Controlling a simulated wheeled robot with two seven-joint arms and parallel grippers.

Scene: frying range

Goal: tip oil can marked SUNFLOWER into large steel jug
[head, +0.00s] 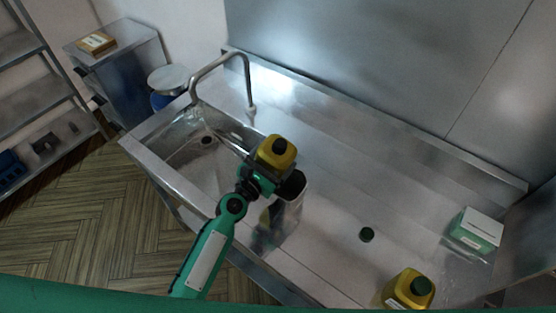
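A yellow oil can (268,156) is held up over the sink bench with a dark round spot on the side facing me; no marking is readable. My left gripper (262,172) appears shut on this can, its fingers partly hidden. A tall steel jug (290,211) stands on the bench just below and right of the gripper, its dark opening partly covered by the gripper and can. No oil stream is visible. A second yellow can (403,292) with a green cap stands at the front right, its label unreadable. My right gripper is not in view.
A loose dark green cap (367,234) and a white-and-green box (478,230) are on the bench to the right. The sink basin with a curved tap (220,62) is at the left. Bare bench lies between the jug and the loose cap.

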